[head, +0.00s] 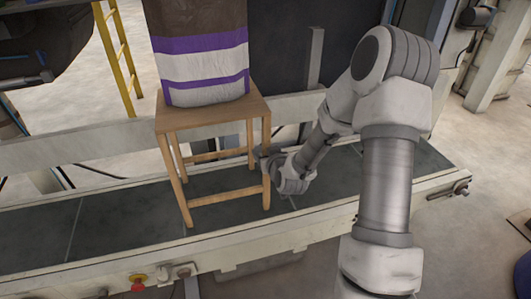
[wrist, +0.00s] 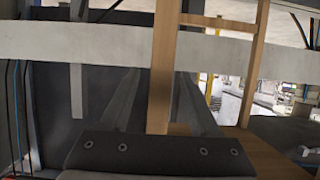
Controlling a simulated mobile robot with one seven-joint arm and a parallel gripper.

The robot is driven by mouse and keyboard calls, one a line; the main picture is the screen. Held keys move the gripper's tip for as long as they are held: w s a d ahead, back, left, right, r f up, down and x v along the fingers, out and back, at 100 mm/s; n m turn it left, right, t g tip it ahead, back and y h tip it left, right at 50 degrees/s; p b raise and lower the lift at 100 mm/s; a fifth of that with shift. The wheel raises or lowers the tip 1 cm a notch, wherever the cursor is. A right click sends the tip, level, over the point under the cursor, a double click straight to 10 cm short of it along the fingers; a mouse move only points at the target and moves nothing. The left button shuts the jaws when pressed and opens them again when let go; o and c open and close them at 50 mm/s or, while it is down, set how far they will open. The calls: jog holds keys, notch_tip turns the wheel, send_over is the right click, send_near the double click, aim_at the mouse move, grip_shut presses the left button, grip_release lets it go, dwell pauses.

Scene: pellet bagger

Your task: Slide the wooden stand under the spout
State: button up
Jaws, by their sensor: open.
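The wooden stand (head: 222,115) is upright on the dark conveyor bed, with a square seat, legs and low cross rails. A tall brown bag with purple and white bands (head: 205,60) stands on its seat; the bag's top is cut off by the picture edge. My gripper (head: 262,160) is at the stand's right front leg, below the seat. In the wrist view my gripper's two fingers (wrist: 157,88) are apart, with a wooden leg of the stand (wrist: 163,60) showing between them. I cannot tell whether they touch it. No spout can be made out.
The conveyor bed (head: 100,218) runs left to right between pale side rails, with bare belt on both sides of the stand. A red button (head: 138,287) sits on the front rail. A yellow ladder (head: 128,60) stands behind. A dark panel rises behind the bed.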

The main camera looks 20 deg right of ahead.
grip_shut()
dwell(1.3)
